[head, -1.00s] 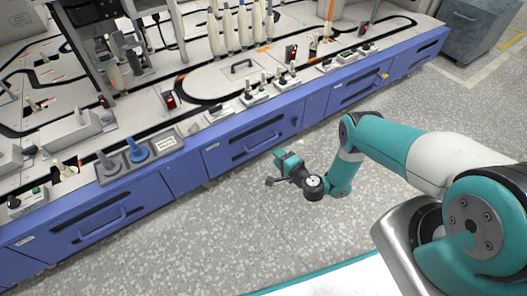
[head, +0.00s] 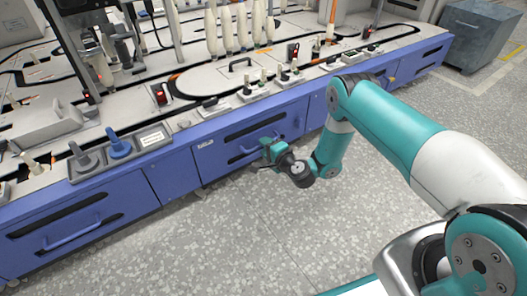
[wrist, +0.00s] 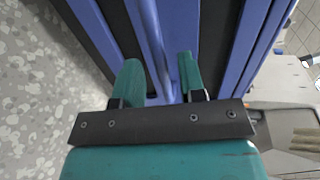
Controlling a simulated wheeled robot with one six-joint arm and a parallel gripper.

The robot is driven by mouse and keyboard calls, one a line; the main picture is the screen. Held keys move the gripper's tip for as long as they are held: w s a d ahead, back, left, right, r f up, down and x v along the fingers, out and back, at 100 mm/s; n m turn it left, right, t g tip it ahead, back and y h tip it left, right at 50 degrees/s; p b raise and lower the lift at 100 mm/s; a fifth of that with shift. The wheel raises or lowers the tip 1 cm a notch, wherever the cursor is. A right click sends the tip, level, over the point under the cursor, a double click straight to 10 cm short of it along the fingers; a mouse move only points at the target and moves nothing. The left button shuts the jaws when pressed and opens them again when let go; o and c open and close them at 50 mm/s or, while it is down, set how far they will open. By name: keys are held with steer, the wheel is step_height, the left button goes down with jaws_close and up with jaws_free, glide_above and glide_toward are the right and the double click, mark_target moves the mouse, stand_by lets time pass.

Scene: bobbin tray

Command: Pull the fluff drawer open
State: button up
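The fluff drawer is likely the blue middle drawer (head: 216,166) in the head view, its front flush with the machine; its label is too small to read. Its blue bar handle (wrist: 151,42) runs between my fingers in the wrist view. My gripper (head: 266,152) is at the right part of this drawer front. In the wrist view my gripper (wrist: 158,78) is open, with one teal finger on each side of the handle. I cannot tell whether either finger touches it. My wrist hides part of the handle in the head view.
Another blue drawer (head: 40,228) with a bar handle is at the left, and one more is at the right behind my arm. The speckled floor (head: 225,240) in front is clear.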

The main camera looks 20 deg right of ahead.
steer(key=shift+b+x, duration=0.35)
steer(key=shift+x, duration=0.6)
steer(key=shift+r, duration=0.1)
steer(key=shift+c, duration=0.2)
jaws_close()
